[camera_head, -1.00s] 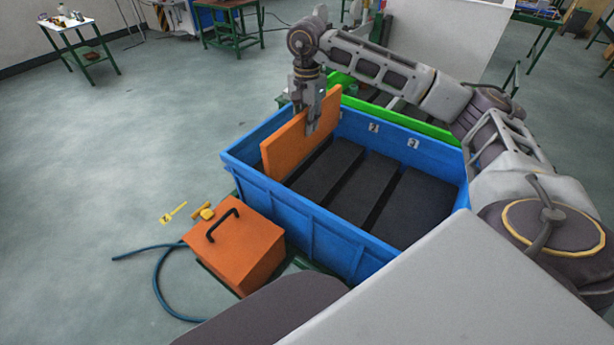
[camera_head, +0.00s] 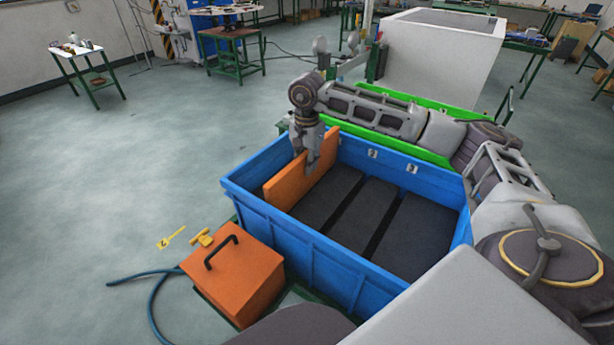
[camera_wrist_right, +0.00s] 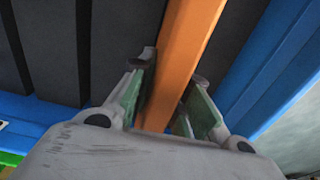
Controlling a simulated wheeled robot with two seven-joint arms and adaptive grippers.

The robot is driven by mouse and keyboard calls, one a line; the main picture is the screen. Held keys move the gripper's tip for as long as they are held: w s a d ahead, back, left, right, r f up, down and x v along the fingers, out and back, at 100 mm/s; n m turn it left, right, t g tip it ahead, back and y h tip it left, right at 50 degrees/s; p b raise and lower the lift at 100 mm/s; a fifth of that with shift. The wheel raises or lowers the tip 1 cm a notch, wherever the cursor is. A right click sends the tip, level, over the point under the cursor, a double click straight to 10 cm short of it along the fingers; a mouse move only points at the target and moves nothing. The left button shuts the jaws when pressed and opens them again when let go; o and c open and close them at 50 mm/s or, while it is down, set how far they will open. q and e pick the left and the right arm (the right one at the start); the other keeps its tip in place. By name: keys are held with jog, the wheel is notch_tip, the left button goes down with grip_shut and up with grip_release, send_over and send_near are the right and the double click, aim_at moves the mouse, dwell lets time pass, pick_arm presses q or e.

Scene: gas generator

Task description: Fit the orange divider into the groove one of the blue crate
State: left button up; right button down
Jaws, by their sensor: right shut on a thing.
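The orange divider (camera_head: 285,190) stands upright inside the left end of the blue crate (camera_head: 300,235), its lower part below the crate rim. My right gripper (camera_head: 310,168) is shut on the divider's top edge. In the right wrist view the gripper fingers (camera_wrist_right: 170,75) lie on both sides of the divider (camera_wrist_right: 188,40). Labels 2 (camera_head: 373,154) and 3 (camera_head: 411,169) show on the crate's far wall. No label 1 shows behind the divider and gripper. I cannot tell whether the divider's lower edge sits in a groove. My left gripper is not in view.
Dark slabs (camera_head: 410,228) with narrow gaps line the crate floor. A green crate (camera_head: 438,150) stands just behind. An orange box (camera_head: 240,280) with a black handle, a blue hose (camera_head: 152,290) and small yellow things (camera_head: 202,238) lie at the front left.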

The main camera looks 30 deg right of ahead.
jog(key=shift+f, duration=2.5)
jog(key=shift+f, duration=0.1)
jog(key=c, duration=1.4)
grip_release()
jog(key=shift+o, duration=0.2)
notch_tip(320, 180, up, 12)
jog(key=shift+r, duration=0.15)
